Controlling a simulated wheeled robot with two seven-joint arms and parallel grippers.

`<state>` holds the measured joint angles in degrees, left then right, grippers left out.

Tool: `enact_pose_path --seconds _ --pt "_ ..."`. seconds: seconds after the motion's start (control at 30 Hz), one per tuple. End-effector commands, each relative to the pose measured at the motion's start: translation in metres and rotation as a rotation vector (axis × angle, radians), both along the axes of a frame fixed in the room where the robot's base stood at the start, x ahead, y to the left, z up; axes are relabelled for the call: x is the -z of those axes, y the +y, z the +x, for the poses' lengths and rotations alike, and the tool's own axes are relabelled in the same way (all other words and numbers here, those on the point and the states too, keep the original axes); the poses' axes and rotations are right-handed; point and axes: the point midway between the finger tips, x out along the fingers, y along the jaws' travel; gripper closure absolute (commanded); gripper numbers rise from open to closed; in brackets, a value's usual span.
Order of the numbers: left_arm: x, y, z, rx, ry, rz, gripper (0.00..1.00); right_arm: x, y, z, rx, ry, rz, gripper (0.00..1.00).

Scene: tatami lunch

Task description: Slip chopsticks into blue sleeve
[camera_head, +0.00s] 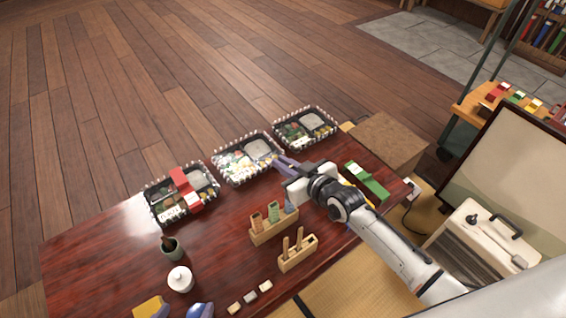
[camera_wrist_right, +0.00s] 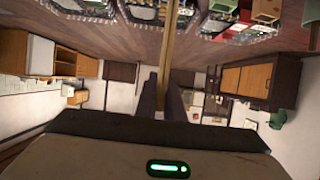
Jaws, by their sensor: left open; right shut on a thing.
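My right gripper (camera_head: 281,164) is above the table near the middle bento box. In the right wrist view its fingers (camera_wrist_right: 163,100) are shut on tan chopsticks (camera_wrist_right: 168,50), which point away from the hand. The chopsticks cannot be made out in the head view. The blue sleeve (camera_head: 289,206) stands upright in a wooden rack (camera_head: 263,239), at the right end beside a green sleeve (camera_head: 274,212) and an orange sleeve (camera_head: 256,221). The blue sleeve is just below my right gripper in the picture. My left gripper (camera_head: 182,312) shows only as bluish fingertips, apart, at the bottom edge.
A second wooden block (camera_head: 297,258) holds upright sticks in front of the rack. Bento boxes (camera_head: 184,217) line the far table edge. A green packet (camera_head: 367,180) lies at right. A dark cup (camera_head: 173,248), white lidded pot (camera_head: 180,280) and small blocks (camera_head: 250,297) stand at front left.

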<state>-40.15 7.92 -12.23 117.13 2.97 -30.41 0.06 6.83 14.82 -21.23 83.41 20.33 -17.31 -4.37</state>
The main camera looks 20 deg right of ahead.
Motion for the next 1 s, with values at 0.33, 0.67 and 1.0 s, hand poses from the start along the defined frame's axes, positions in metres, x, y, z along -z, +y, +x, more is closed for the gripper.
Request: enact_pose_path --seconds 0.33,0.67,1.0 --pt "0.0002 -0.0001 0.0002 0.000 -0.002 0.000 0.29 0.0000 -0.0001 0.0001 0.000 0.000 0.000 0.85" --pt "-0.0001 -0.0001 0.0005 0.000 -0.004 -0.001 0.29 0.0001 -0.0001 0.0000 0.000 0.000 0.000 0.65" --pt "-0.0002 -0.0001 0.0005 0.000 -0.005 -0.001 0.29 0.0002 0.0000 -0.0001 0.000 0.000 0.000 0.51"
